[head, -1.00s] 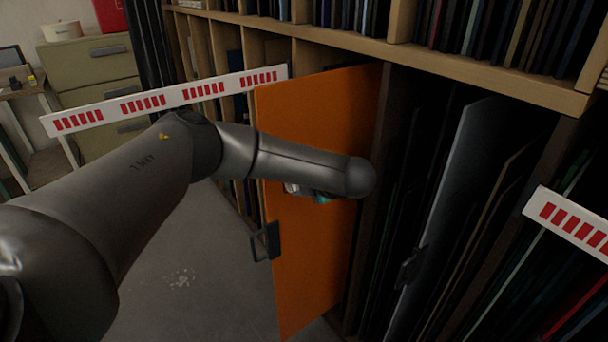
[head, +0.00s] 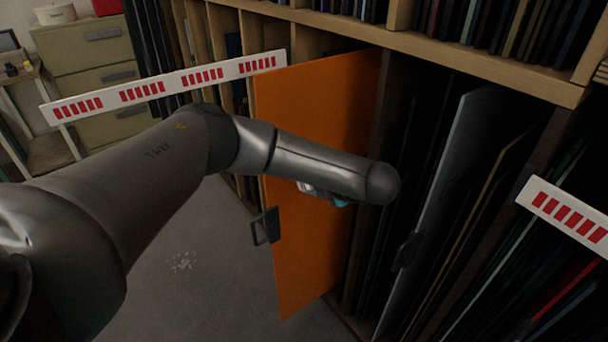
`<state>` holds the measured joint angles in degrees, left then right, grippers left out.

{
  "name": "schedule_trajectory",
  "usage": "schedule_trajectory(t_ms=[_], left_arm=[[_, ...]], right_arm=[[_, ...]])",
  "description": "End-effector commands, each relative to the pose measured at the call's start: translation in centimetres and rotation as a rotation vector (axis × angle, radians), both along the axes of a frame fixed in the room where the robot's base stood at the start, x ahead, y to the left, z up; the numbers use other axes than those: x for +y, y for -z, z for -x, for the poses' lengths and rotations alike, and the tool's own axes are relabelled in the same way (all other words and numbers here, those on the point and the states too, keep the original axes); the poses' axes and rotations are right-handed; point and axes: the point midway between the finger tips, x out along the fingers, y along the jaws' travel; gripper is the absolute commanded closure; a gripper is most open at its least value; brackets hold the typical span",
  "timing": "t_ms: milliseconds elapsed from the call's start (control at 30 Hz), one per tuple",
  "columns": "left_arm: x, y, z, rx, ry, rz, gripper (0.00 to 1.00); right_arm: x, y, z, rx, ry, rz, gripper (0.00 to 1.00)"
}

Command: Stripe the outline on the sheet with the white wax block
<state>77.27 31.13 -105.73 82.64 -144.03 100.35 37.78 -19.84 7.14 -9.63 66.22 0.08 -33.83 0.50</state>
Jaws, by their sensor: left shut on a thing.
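A tall orange sheet (head: 300,255) stands on edge, partly pulled out of a rack, in the middle of the head view. I see no outline or stripes on its visible face. My left arm reaches across in front of it and hides part of it. Only a small pale and teal bit of my left gripper (head: 322,194) shows under the arm, in front of the sheet. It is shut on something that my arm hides. I cannot make out the white wax block, or whether anything touches the sheet. My right gripper is not in view.
A wooden rack (head: 480,62) holds many upright sheets. A grey panel (head: 450,180) with a dark handle leans out to the right. Red-and-white striped bars (head: 170,88) stand at left and right. A dark handle (head: 265,227) is at the orange sheet's left edge. Grey floor lies open below.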

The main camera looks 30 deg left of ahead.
Motion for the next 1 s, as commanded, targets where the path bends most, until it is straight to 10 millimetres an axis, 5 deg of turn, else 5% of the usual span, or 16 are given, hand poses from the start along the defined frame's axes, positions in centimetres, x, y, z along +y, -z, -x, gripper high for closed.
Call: schedule_trajectory(t_ms=[1000], left_arm=[[-3.0,0.0,1.2,-0.001,-0.001,0.000,1.00]], right_arm=[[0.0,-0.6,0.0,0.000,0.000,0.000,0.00]])
